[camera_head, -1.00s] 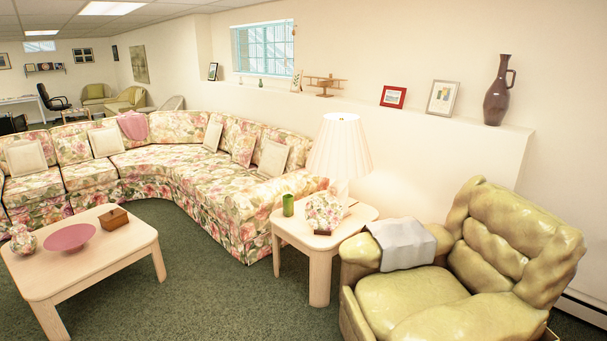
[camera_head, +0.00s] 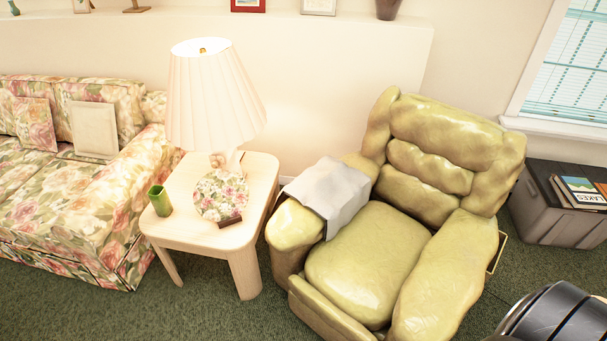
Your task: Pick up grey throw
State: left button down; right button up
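The grey throw (camera_head: 333,190) lies draped over the left armrest of the green armchair (camera_head: 365,262), hanging a little over its inner side. Its whole upper face shows and nothing covers it. Neither of my grippers shows in the head view. A dark rounded part at the bottom right corner looks like part of my own arm.
A light wooden side table (camera_head: 262,185) stands left of the armchair with a lamp (camera_head: 210,95), a green cup (camera_head: 159,200) and a floral ornament (camera_head: 221,195). A floral sofa (camera_head: 70,215) is further left. A grey bin (camera_head: 562,215) with magazines stands right. Green carpet (camera_head: 200,310) lies in front.

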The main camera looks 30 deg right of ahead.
aim_at(336, 192)
jog(key=i+j+z, duration=0.1)
jog(key=i+j, duration=0.15)
jog(key=i, duration=0.25)
jog(key=i+j+z, duration=0.15)
jog(key=i, duration=0.35)
jog(key=i+j, duration=0.05)
jog(key=j, duration=0.05)
